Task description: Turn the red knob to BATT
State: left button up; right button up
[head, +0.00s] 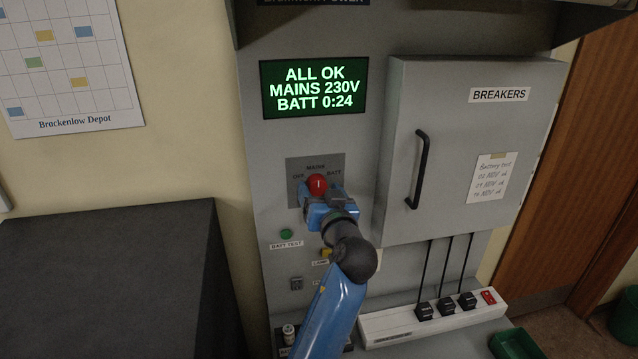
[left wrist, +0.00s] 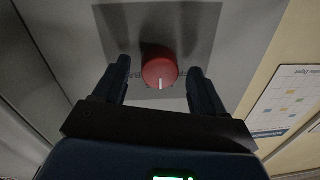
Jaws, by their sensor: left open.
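The red knob (head: 317,183) sits on a dark grey plate (head: 295,165) marked OFF at left, MAINS at top and BATT at right. Its white mark stands upright, toward MAINS. In the left wrist view the knob (left wrist: 160,70) shows with its mark toward the bottom of the picture. My left gripper (head: 322,196) is at the knob, partly covering the plate. In the left wrist view its open fingers (left wrist: 158,78) stand on either side of the knob, with gaps on both sides. My right gripper is not in view.
A green display (head: 314,88) above reads ALL OK, MAINS 230V, BATT 0:24. A breaker cabinet (head: 455,150) with a black handle (head: 418,170) juts out at right. A green BATT TEST button (head: 286,234) is below left. A power strip (head: 390,328) lies below.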

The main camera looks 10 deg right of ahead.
pick_arm(q)
jog(key=shift+w+r, duration=0.1)
jog(key=shift+w, duration=0.4)
jog(key=shift+c, duration=0.2)
jog(key=shift+c, duration=1.1)
jog(key=c, duration=0.8)
